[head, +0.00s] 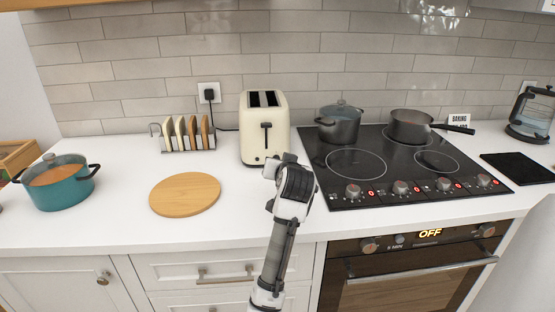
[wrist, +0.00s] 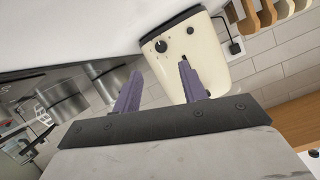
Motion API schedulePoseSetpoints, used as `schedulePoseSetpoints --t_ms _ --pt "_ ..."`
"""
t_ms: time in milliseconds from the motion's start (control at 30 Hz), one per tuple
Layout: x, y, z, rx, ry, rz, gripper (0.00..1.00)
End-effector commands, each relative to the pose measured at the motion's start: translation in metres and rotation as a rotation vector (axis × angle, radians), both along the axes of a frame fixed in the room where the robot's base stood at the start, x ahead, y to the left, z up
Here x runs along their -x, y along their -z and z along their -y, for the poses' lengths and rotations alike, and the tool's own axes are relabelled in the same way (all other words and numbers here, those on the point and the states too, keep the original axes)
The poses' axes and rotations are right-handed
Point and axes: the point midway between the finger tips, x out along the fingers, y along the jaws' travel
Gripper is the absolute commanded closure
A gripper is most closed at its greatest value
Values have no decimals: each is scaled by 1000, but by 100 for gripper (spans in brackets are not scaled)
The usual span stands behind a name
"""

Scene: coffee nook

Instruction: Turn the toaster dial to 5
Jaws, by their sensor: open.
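The cream toaster (head: 252,110) stands upright on the counter against the tiled wall, with two dark slots on top and a lever on its front. In the wrist view the toaster (wrist: 204,72) appears upside down. Its black dial (wrist: 161,46) shows on the front face beside a small dark button (wrist: 190,30); the number it points to is too small to read. My gripper (wrist: 160,63) is open and empty, with its two fingers apart and the dial seen beyond the gap. In the head view my wrist covers the toaster's lower right front, so the dial is hidden there.
A toast rack (head: 187,136) with slices stands left of the toaster, and a round wooden board (head: 185,194) lies in front. A teal pot (head: 60,190) is at far left. The black cooktop (head: 330,180) with a grey pot (head: 340,127) and saucepan (head: 409,128) is close on the right.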

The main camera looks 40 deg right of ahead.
Motion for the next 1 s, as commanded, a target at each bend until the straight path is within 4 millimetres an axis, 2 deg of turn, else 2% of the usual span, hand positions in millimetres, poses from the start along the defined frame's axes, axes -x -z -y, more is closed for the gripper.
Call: schedulePoseSetpoints --t_ms 200,400,600,900,1000 --pt "-39 15 21 0 -2 -3 58" --pt "-63 27 35 0 -2 -1 58" --pt "-73 32 41 2 -1 0 58" --pt "-75 34 42 3 -1 1 58" --pt "-75 34 42 3 -1 1 70"
